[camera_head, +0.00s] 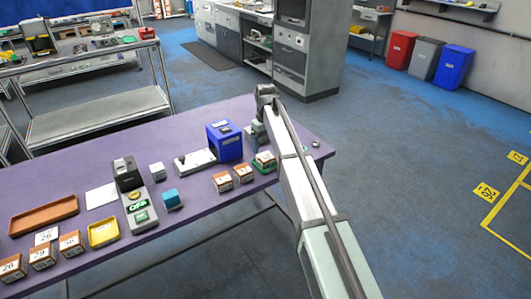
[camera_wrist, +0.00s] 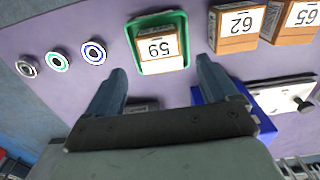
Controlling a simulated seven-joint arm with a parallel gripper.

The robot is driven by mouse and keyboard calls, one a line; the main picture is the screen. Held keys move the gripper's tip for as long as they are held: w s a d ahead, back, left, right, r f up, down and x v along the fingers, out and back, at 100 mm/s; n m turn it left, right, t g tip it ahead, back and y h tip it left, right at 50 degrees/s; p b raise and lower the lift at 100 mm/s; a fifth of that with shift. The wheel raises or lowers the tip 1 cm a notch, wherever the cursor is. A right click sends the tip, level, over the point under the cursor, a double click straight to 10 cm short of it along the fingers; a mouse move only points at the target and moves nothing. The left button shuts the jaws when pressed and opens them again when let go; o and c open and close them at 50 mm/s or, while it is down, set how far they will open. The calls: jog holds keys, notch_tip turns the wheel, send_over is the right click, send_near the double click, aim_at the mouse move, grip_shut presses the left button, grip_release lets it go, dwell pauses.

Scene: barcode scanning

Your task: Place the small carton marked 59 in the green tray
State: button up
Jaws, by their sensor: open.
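The small carton marked 59 (camera_wrist: 155,45) sits inside the green tray (camera_wrist: 177,65) in the wrist view, with the tray's rim showing around it. In the head view the carton (camera_head: 264,157) and the tray (camera_head: 266,169) are near the right part of the purple table. My gripper (camera_wrist: 160,68) is open and empty. Its two fingertips are apart, just short of the tray in the wrist view, and do not touch the carton. In the head view my gripper (camera_head: 257,137) is behind the tray, its fingertips hard to make out.
Cartons marked 62 (camera_wrist: 236,26) and 65 (camera_wrist: 290,22) stand beside the tray. A blue box (camera_head: 224,142) and a white switch plate (camera_head: 195,163) are close by. A yellow tray (camera_head: 103,231) is farther left.

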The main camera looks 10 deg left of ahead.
aim_at(266, 156)
notch_tip(266, 156, up, 6)
jog(key=shift+r, duration=0.2)
dwell(0.3)
jog(key=s+d+f+m, duration=0.2)
jog(key=s+d+f, duration=0.3)
jog(key=d+f, duration=0.5)
jog(key=s+d+f+m, duration=0.2)
jog(key=s+d+f, duration=0.3)
jog(key=d+f, duration=0.55)
jog(key=s+d+f+m, duration=0.3)
jog(key=s+d+f, duration=0.4)
jog(key=s, duration=0.2)
jog(key=s+d+f+m, duration=0.2)
jog(key=s+d+f, duration=0.4)
jog(key=s+d, duration=0.25)
jog(key=s+f+g, duration=0.3)
jog(key=s+f, duration=0.7)
jog(key=s, duration=0.4)
jog(key=s+f+g, duration=0.3)
jog(key=s+f, duration=0.7)
jog(key=s, duration=0.5)
jog(key=shift+s+a+f+g, duration=0.25)
jog(key=shift+s+f+g, duration=0.05)
